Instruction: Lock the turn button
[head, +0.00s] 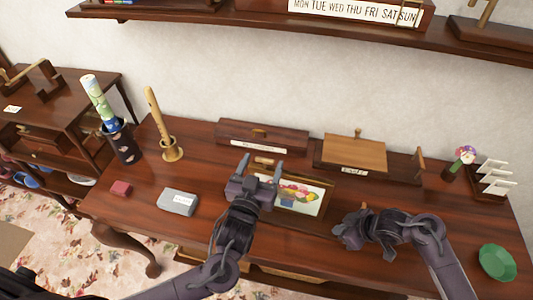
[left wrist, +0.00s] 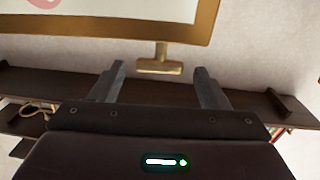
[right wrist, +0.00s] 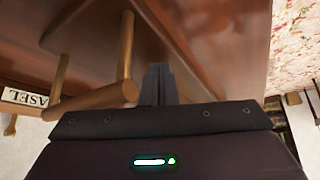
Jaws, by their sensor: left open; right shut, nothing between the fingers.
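A small brass turn button (head: 264,161) shows just beyond the top edge of a gold-framed flower picture (head: 318,199) on the desk. In the left wrist view the turn button (left wrist: 160,67) is a T shape, its crossbar roughly parallel to the frame's edge (left wrist: 110,34). My left gripper (head: 261,164) is open over the frame, its fingertips on either side of the button; in the left wrist view a gap shows on each side. My right gripper (head: 343,231) is shut and empty, right of the frame. Its closed fingers (right wrist: 158,84) show beside wooden rods (right wrist: 125,60).
A labelled wooden box (head: 262,132) and a wooden easel (head: 355,153) stand behind the frame. A green dish (head: 497,262) is at right. A shelf (head: 260,24) hangs above.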

